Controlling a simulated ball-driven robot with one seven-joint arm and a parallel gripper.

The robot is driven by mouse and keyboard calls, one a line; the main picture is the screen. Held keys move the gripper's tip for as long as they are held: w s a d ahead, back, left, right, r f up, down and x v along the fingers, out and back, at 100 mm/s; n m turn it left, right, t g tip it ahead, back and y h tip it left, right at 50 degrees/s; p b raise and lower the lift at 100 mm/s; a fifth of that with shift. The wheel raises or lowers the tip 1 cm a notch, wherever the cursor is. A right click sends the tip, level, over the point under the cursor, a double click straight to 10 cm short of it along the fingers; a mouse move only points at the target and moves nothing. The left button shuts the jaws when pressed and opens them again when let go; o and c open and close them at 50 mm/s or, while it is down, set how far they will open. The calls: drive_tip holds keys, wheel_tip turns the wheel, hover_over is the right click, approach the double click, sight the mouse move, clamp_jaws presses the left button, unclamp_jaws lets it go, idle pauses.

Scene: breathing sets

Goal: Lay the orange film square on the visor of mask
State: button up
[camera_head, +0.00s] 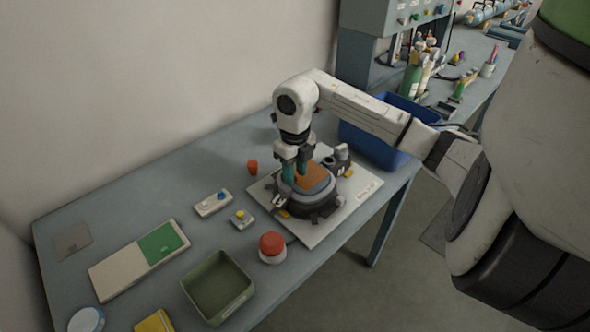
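The mask (318,200) is a dark grey, round piece lying on a white board (340,222). The orange film square (313,178) shows flat over the mask's top face; I cannot tell whether it rests on the visor or is just above it. My gripper (295,172) points down at the left edge of the film, over the mask. Its two teal fingers stand a little apart. Whether they pinch the film's edge is too small to tell, and the visor under the film is mostly hidden.
A red-topped button (271,247), small switch boxes (213,203), an orange cup (252,167) and an olive tray (218,290) stand left of the board. A blue bin (362,147) stands behind it. A cream-and-green panel (139,260) lies farther left. Clear tabletop lies at the back left.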

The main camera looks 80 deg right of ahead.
wheel_tip(320, 180, up, 12)
drive_tip(key=b, duration=0.2)
drive_tip(key=shift+r, duration=0.2)
idle(0.4)
